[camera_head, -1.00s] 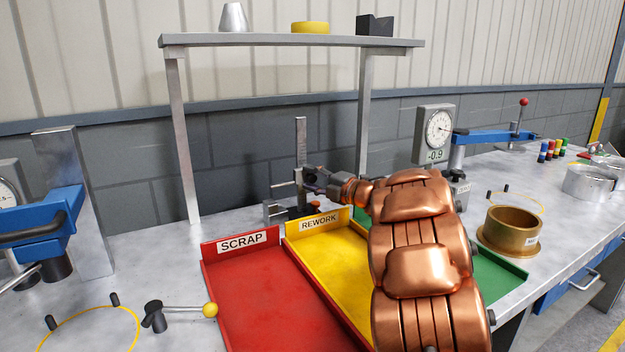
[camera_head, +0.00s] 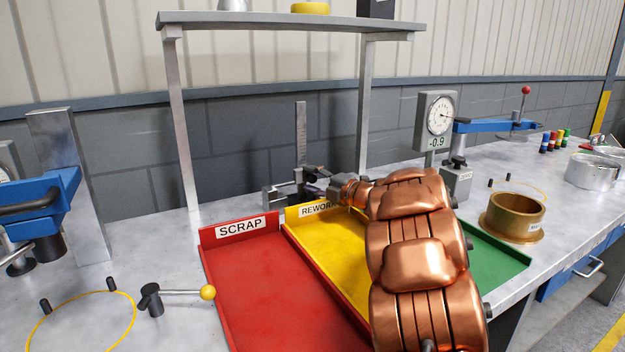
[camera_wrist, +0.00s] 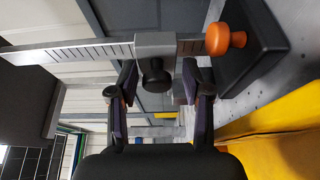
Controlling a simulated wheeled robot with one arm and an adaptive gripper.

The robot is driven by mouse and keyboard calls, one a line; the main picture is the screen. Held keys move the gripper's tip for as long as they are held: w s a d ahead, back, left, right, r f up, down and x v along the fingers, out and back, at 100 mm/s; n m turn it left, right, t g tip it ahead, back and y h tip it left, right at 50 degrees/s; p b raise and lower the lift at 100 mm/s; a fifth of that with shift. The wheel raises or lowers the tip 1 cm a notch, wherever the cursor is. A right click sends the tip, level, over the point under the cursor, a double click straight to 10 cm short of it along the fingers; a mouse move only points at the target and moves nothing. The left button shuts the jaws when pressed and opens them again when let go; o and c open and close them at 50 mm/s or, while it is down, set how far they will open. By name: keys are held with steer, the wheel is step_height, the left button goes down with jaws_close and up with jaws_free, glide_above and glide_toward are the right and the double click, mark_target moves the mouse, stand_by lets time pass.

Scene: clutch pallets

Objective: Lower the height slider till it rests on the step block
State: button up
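The height gauge has an upright steel scale (camera_head: 301,130) behind the yellow tray. In the wrist view the scale (camera_wrist: 85,51) lies sideways and ends at the black base (camera_wrist: 250,50) on the right. The silver slider (camera_wrist: 153,44) sits on the scale, apart from an orange knob (camera_wrist: 222,39) near the base. My gripper (camera_wrist: 159,82) has one finger on each side of the slider's black knob (camera_wrist: 155,77), with gaps showing. In the head view my gripper (camera_head: 317,182) is at the gauge, its fingers small. A grey block, apparently the step block (camera_head: 273,197), stands left of the base; slider contact is unclear.
The red SCRAP tray (camera_head: 240,229) and yellow REWORK tray (camera_head: 291,221) lie in front of the gauge, the green tray (camera_head: 500,254) to the right. A shelf (camera_head: 250,21) stands above. A dial gauge (camera_head: 437,120) and a brass ring (camera_head: 514,220) are at right.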

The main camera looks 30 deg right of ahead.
steer(key=shift+r, duration=0.15)
step_height(320, 180, up, 10)
steer(key=shift+f, duration=0.1)
stand_by(0.6)
steer(key=v, duration=0.9)
stand_by(1.1)
stand_by(0.4)
